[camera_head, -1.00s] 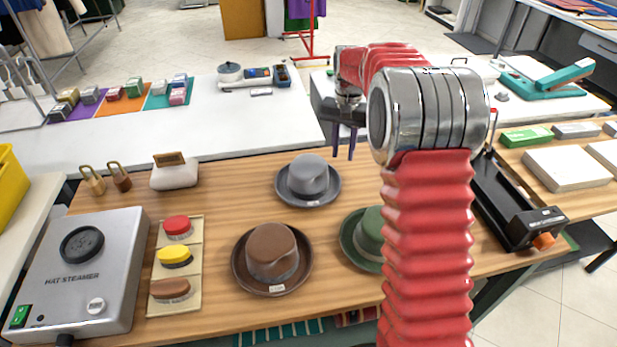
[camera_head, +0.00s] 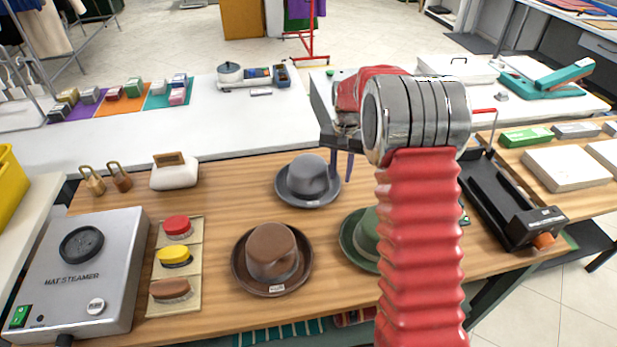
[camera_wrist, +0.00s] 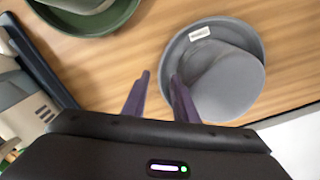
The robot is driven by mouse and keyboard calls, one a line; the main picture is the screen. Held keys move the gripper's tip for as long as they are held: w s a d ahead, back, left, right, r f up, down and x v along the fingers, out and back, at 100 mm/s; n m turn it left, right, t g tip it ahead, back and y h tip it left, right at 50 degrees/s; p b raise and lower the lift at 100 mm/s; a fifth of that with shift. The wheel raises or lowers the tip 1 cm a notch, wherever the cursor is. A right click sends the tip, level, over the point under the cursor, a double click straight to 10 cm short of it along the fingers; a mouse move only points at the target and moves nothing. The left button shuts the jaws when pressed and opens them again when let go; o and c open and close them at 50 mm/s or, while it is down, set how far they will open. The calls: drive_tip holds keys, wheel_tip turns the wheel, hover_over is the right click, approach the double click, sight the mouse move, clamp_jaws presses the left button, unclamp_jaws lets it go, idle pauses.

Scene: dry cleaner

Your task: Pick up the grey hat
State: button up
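The grey hat (camera_head: 308,177) lies brim down on the wooden table, behind the brown and green hats. A small white tag is on its brim. It also shows in the wrist view (camera_wrist: 228,80), right of centre. My gripper (camera_head: 342,164) is above the table at the hat's right side, with its fingers pointing down. The right finger overlaps the hat's brim in that view, and the left finger is over bare wood. I cannot tell whether the finger touches the brim.
A brown hat (camera_head: 272,254) stands in front, and a green hat (camera_head: 362,240) is partly hidden by my arm. A hat steamer (camera_head: 80,270) and brushes (camera_head: 175,256) are at left. A black device (camera_head: 505,205) is at right. Bare wood lies left of the grey hat.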

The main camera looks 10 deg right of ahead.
sight(340, 184)
drive_tip(key=shift+s+f, duration=0.1)
drive_tip(key=shift+f, duration=2.55)
drive_tip(key=shift+c, duration=0.6)
clamp_jaws()
